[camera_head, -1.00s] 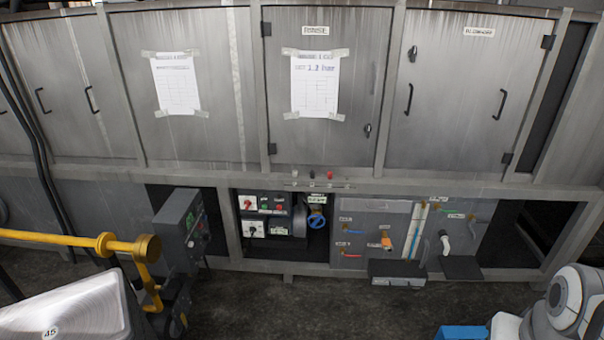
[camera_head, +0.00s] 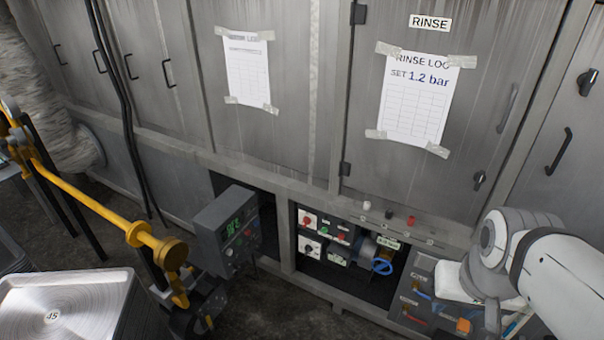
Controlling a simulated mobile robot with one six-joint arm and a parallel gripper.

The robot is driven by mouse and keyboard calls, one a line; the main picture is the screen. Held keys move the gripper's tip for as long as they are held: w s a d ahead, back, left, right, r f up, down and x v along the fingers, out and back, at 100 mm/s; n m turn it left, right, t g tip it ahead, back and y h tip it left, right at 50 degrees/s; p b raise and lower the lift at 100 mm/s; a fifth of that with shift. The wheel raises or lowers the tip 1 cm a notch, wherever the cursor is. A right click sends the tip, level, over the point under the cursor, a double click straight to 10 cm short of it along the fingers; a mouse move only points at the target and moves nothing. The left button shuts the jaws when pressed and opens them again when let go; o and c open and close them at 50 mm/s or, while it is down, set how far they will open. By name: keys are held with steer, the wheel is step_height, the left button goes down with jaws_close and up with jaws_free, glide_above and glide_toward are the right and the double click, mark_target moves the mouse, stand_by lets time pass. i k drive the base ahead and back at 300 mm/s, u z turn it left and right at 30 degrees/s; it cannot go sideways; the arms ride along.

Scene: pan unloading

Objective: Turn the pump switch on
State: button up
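A small switch panel (camera_head: 322,236) sits in the open recess under the cabinets, right of centre. It carries a red rotary switch (camera_head: 307,221) on a white plate, a black rotary switch (camera_head: 309,248) below it, and small green and red buttons beside them. The labels are too small to read, so I cannot tell which is the pump switch or how it is set. My white arm (camera_head: 565,265) shows at the right edge, in front of the lower cabinets and well apart from the panel. My gripper is not visible.
A blue valve wheel (camera_head: 382,267) is right of the switches. A grey control box (camera_head: 228,231) with a green display stands left of the recess. A yellow bar (camera_head: 95,208) and a metal tray stack (camera_head: 65,312) are at lower left. A rinse log (camera_head: 414,98) reads 1.2 bar.

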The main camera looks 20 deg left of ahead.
mark_target(307, 220)
steer(key=u, duration=0.8)
steer(key=i, duration=0.95)
steer(key=u, duration=0.7)
steer(key=i, duration=0.25)
steer(key=u, duration=0.3)
